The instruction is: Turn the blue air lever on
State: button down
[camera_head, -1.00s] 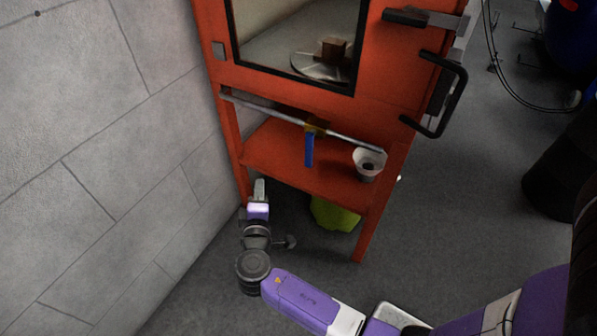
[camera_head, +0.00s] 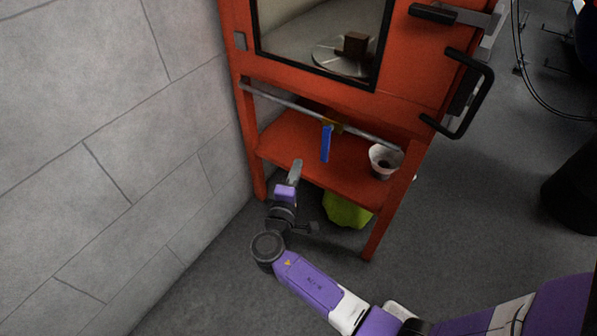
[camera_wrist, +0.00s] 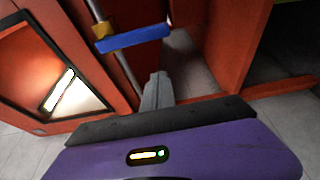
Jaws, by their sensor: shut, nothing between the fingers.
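The blue air lever (camera_head: 326,144) hangs down from a yellow valve body (camera_head: 333,126) on a grey pipe across the front of the orange cabinet. In the wrist view the lever (camera_wrist: 135,38) lies across the upper middle, with the yellow valve (camera_wrist: 103,30) at its left end. My gripper (camera_head: 296,166) is shut and empty, at the front of the lower shelf, to the left of and lower than the lever. In the wrist view its fingertips (camera_wrist: 158,78) point toward the lever, with a visible gap between them.
The orange cabinet (camera_head: 330,84) has a window and a black door handle (camera_head: 484,95). A white cup (camera_head: 384,162) stands on the shelf to the right of the lever. A yellow-green object (camera_head: 346,210) lies beneath the shelf. A grey block wall (camera_head: 110,120) is close on the left.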

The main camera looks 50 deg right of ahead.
aim_at(328, 142)
jog(key=s+d, duration=0.1)
jog(key=d, duration=0.5)
jog(key=shift+s+d, duration=0.15)
jog(key=shift+d, duration=0.15)
jog(key=shift+s+r+p, duration=0.1)
jog(key=shift+p, duration=0.2)
